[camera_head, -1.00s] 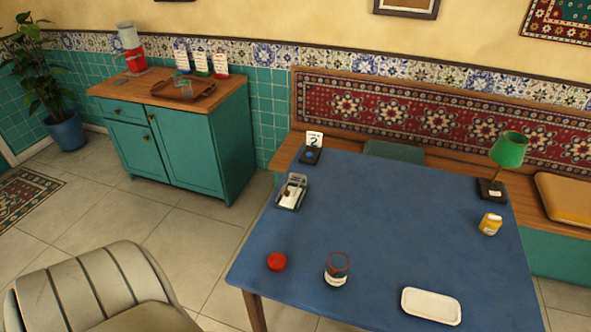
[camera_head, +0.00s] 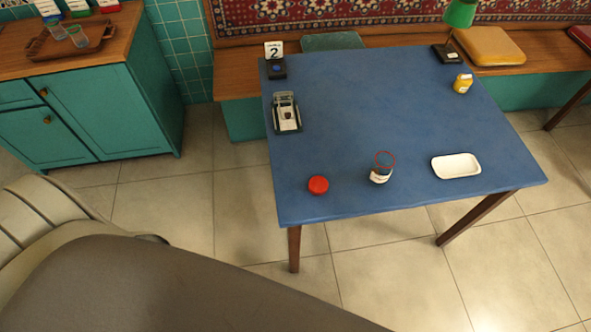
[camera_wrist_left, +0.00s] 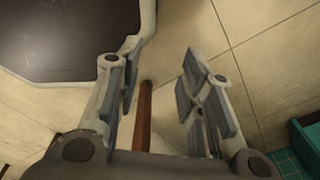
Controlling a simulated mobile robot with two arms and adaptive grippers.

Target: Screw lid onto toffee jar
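The red lid (camera_head: 318,185) lies on the blue table (camera_head: 400,120) near its front left edge. The glass toffee jar (camera_head: 381,168) stands upright to its right, with a red rim and a white label; no lid is on it. My left gripper (camera_wrist_left: 160,85) shows in the left wrist view, its two fingers spread apart with nothing between them. Floor tiles and a brown table leg (camera_wrist_left: 143,115) show beyond it. Neither gripper shows in the head view, where part of my own body seems to cover the lower left.
A white tray (camera_head: 456,167) lies right of the jar. A napkin holder (camera_head: 286,112), a number stand (camera_head: 275,58), a yellow jar (camera_head: 462,83) and a green lamp (camera_head: 459,14) stand towards the table's edges. The table's middle is clear.

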